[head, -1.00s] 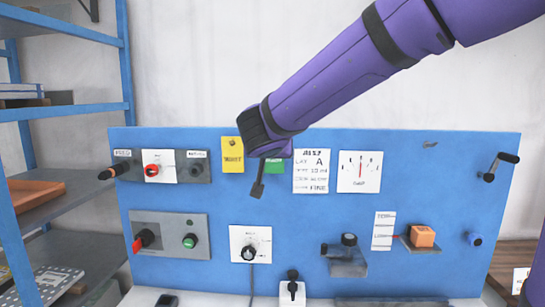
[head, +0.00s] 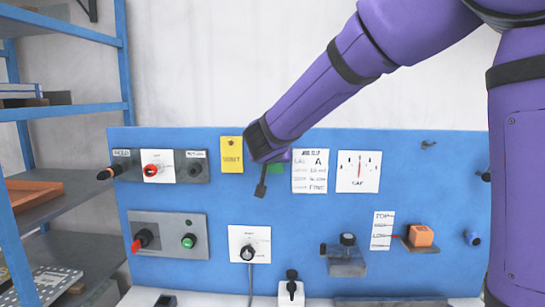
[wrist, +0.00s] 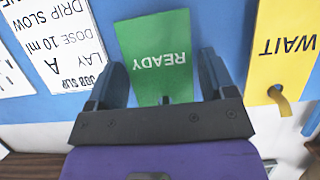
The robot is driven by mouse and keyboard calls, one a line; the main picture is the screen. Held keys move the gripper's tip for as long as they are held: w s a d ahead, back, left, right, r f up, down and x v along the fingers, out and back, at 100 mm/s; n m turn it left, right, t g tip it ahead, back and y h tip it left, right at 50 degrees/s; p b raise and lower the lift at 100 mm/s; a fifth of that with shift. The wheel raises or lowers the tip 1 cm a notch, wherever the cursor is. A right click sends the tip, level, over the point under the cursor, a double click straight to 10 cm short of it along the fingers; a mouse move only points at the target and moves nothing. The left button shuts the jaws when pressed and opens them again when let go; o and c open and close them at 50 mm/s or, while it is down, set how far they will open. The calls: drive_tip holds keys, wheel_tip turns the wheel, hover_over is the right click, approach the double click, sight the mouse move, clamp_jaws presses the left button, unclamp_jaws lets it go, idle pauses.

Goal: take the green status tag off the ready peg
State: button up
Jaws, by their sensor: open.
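The green tag (wrist: 155,55) reads READY upside down in the wrist view. It hangs flat near the blue panel, between the two spread fingers of my gripper (wrist: 162,80). The fingers flank it, and I see no clear grip on it.
A yellow WAIT tag (head: 232,160) hangs close by on the left; it also shows in the wrist view (wrist: 285,45). A white job slip (head: 310,171) is just right. Knobs and a gauge card (head: 358,172) share the panel (head: 300,220). Shelves (head: 70,130) stand left.

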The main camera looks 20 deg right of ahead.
drive_tip(key=c, duration=0.6)
drive_tip(key=shift+s+r, duration=0.2)
drive_tip(key=shift+r, duration=0.1)
drive_tip(key=shift+a, duration=0.1)
drive_tip(key=shift+s+a+r, duration=0.15)
drive_tip(key=shift+s+a, duration=0.05)
drive_tip(key=shift+s, duration=0.25)
drive_tip(key=shift+v, duration=0.9)
